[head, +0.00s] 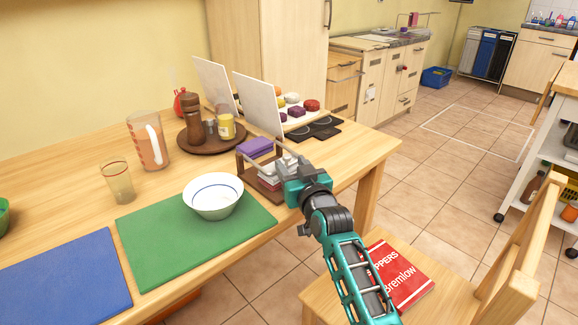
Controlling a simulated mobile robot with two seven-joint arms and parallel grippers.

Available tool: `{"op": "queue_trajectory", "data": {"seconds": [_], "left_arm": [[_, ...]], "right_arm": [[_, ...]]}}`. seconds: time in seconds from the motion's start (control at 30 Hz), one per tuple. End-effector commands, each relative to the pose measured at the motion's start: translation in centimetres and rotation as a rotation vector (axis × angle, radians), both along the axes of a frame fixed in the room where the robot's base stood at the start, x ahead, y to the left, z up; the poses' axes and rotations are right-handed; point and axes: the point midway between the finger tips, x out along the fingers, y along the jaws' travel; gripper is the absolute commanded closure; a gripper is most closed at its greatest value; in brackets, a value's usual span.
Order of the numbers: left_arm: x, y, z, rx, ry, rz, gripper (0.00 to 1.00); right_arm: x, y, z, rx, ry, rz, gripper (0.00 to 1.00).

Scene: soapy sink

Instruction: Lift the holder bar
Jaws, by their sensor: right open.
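A brown wooden holder (264,187) stands on the table behind the white bowl. It holds purple napkins (255,147) and a stack of white and pinkish napkins (272,172). A thin bar (277,146) runs across the top of the holder. My right gripper (287,170) is at the right end of the holder, open, and hides part of it. Whether its fingers touch the bar or are around it, I cannot tell. My left gripper is not in view.
A white bowl (213,196) sits on the green mat (160,245) in front of the holder. A round brown tray (190,143) with bottles and upright white boards (258,103) stand behind. A chair (455,285) with a red book (397,275) is below my right arm.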

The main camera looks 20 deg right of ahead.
Motion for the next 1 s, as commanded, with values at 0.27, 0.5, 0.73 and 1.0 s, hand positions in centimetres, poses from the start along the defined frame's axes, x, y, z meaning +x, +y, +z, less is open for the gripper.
{"op": "queue_trajectory", "data": {"seconds": [0.27,0.5,0.73,1.0], "left_arm": [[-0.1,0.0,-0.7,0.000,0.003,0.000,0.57],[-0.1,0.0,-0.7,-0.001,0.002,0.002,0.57],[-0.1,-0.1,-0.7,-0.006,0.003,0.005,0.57],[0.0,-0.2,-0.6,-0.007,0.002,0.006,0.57]], "right_arm": [[2.3,-0.1,0.0,-0.001,0.000,0.000,0.52],[2.4,-0.1,0.0,-0.001,0.000,0.000,0.52],[2.4,-0.1,0.0,-0.001,0.000,0.000,0.68],[2.3,-0.1,0.0,-0.001,0.000,0.000,0.94]]}}
